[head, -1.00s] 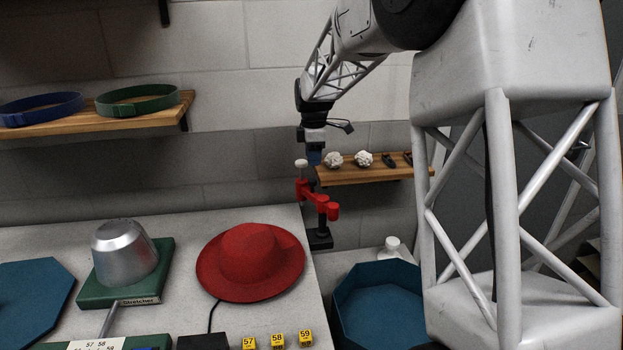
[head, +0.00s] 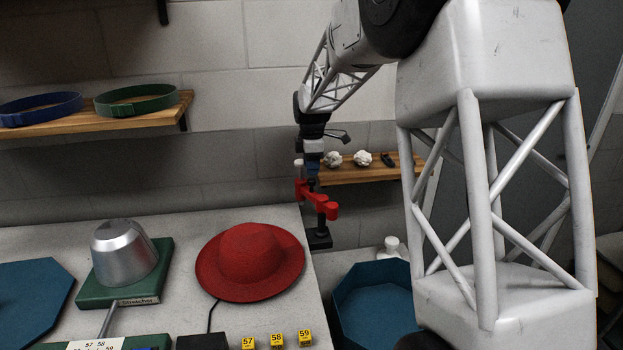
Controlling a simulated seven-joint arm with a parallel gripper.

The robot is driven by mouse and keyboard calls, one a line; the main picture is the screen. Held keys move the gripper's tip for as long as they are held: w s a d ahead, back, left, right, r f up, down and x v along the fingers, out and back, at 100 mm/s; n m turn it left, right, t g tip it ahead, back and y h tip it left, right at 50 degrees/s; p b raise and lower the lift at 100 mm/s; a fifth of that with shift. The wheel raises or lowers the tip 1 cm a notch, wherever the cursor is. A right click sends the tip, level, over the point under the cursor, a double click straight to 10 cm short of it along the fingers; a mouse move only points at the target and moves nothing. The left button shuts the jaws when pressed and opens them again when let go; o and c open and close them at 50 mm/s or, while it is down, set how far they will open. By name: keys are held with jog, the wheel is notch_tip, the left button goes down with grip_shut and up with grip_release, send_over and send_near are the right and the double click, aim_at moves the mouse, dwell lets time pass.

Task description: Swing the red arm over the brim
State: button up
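The red arm (head: 320,203) is a jointed bracket on a dark post with a black base (head: 319,240), at the right rear edge of the table. It points toward the lower right, clear of the hat. The red hat (head: 250,255) lies on the table with its wide round brim (head: 212,277) flat and uncovered. My gripper (head: 312,172) hangs pointing down right above the red arm, overlapping its upper end in this view. Its fingers are too small and dark to tell if they are open or touching the arm. A pale knob (head: 298,163) shows just left of my gripper.
A metal dome (head: 124,255) on a green stretcher base stands left of the hat. Yellow number tags (head: 277,340) lie in front. A blue octagonal bin (head: 375,300) is right of the table. A wooden shelf (head: 345,176) with white lumps is behind my gripper.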

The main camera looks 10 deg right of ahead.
aim_at(311, 179)
jog(key=shift+f, duration=2.3)
grip_shut()
